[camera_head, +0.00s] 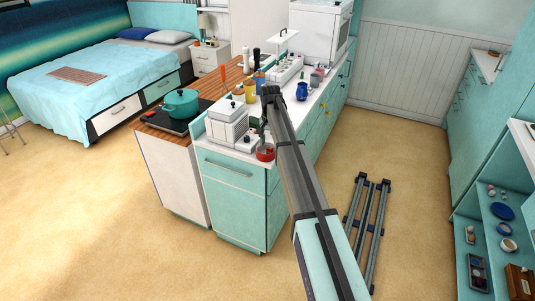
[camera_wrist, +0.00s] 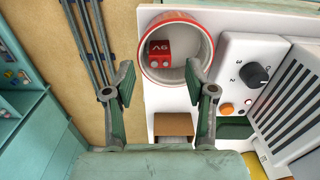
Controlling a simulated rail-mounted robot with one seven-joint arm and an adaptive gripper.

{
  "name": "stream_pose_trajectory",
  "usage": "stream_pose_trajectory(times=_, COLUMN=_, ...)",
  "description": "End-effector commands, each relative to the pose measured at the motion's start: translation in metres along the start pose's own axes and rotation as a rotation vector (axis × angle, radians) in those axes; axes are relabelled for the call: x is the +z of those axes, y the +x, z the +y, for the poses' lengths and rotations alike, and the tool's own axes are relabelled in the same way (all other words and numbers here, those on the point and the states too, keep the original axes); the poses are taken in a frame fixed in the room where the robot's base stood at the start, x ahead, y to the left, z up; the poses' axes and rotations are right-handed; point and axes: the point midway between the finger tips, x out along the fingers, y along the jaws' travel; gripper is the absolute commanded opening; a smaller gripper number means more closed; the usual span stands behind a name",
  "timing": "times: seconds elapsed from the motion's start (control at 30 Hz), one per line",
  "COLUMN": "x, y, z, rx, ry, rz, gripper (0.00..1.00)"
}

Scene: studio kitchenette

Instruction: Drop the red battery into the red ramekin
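The red ramekin (camera_wrist: 177,77) has a pale inside and stands near the counter edge in the wrist view. In the head view the ramekin (camera_head: 265,154) shows at the near corner of the counter, partly hidden by my arm. The red battery (camera_wrist: 160,47), marked 9V, shows inside the ramekin's rim, towards its left side. I cannot tell the battery in the head view. My gripper (camera_wrist: 159,80) is open, its two fingers wide apart with nothing between them. It is above the ramekin, and the right fingertip overlaps the ramekin's rim in the picture.
A white appliance with a black knob (camera_wrist: 257,74) stands right beside the ramekin. A small open brown box (camera_wrist: 173,124) lies near the counter edge. A teal pot (camera_head: 180,103), a blue jug (camera_head: 302,91) and several cups stand farther along.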

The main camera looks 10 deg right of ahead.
Motion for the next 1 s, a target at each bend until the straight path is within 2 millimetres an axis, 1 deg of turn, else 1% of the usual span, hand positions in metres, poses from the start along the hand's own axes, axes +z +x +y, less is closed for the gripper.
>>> stream_pose_trajectory(times=0.17, x=0.0, y=-0.001, z=0.0, rx=0.0, ry=0.0, rz=0.0, gripper=0.55)
stream_pose_trajectory(times=0.27, x=0.0, y=-0.006, z=0.0, rx=0.0, ry=0.0, rz=0.0, gripper=0.55)
stream_pose_trajectory(times=0.33, x=-0.001, y=-0.013, z=0.0, rx=-0.001, ry=0.0, rz=0.001, gripper=0.55)
stream_pose_trajectory(times=0.47, x=-0.001, y=-0.034, z=-0.001, rx=-0.001, ry=0.0, rz=0.002, gripper=0.55)
stream_pose_trajectory(times=0.6, x=-0.001, y=-0.062, z=-0.001, rx=-0.001, ry=0.0, rz=0.002, gripper=0.55)
stream_pose_trajectory(times=0.8, x=-0.001, y=-0.096, z=0.0, rx=-0.001, ry=0.0, rz=0.001, gripper=0.55)
stream_pose_trajectory(times=0.9, x=-0.001, y=-0.109, z=0.0, rx=-0.001, ry=0.0, rz=0.001, gripper=0.55)
stream_pose_trajectory(times=1.0, x=0.0, y=-0.116, z=0.0, rx=0.0, ry=0.0, rz=0.0, gripper=0.55)
